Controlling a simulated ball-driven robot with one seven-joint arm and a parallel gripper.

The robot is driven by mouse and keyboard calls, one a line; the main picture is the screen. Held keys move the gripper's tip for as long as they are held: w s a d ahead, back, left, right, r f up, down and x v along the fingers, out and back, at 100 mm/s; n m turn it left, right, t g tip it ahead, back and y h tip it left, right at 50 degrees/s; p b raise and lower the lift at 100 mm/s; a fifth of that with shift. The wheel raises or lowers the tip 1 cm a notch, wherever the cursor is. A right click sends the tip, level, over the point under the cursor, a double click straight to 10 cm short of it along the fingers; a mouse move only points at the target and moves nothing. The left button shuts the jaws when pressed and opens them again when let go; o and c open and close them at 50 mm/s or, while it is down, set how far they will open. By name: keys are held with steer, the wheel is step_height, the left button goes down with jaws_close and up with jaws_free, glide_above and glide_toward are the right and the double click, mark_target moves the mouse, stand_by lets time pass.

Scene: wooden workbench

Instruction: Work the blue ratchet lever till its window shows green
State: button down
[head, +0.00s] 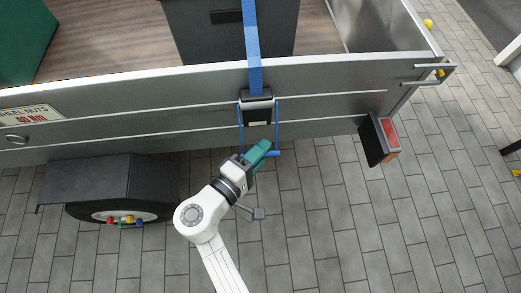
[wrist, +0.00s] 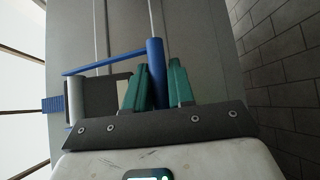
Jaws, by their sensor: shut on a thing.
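The blue ratchet lever (head: 276,125) is a thin U-shaped frame hanging down from the dark ratchet body (head: 257,114) on the trailer's side wall. Its cross bar is at the bottom, angled down. My gripper (head: 264,147) has green fingers closed around that bar. In the wrist view the blue bar (wrist: 156,68) stands between the fingertips of my gripper (wrist: 156,82). A small pale window (head: 258,124) shows low on the ratchet body; I cannot make out green in it. Part of the bar is hidden by my fingers.
A blue strap (head: 252,45) runs from the ratchet up over a dark grey box (head: 190,35) in the trailer bed. A wheel and mudguard (head: 115,180) sit at lower left, a red tail light (head: 388,133) at right. Paving below is clear.

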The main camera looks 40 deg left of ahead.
steer(key=shift+r, duration=0.1)
stand_by(0.3)
steer(key=s+d+r+n+g+p, duration=0.1)
steer(key=p, duration=0.4)
steer(key=s+d+r+n+g+p, duration=0.1)
steer(key=p, duration=0.4)
steer(key=shift+s+d+r+h+p, duration=0.1)
steer(key=shift+d+r+h+p, duration=0.2)
steer(key=shift+r, duration=0.1)
steer(key=shift+s+d+r+n+g+h+p, duration=0.4)
steer(key=shift+s+d+r+n+g+p, duration=0.35)
steer(key=shift+p, duration=1.95)
steer(key=shift+s+d+r+n+g+h+p, duration=0.4)
steer(key=shift+r+p, duration=0.55)
steer(key=shift+p, duration=1.7)
steer(key=shift+d, duration=0.1)
steer(key=c, duration=1.1)
jaws_free()
steer(key=shift+m, duration=0.25)
steer(key=shift+o, duration=0.2)
steer(key=shift+r, duration=0.1)
steer(key=p+v, duration=0.1)
steer(key=v, duration=0.9)
steer(key=shift+s+r, duration=0.2)
steer(key=shift+r, duration=0.1)
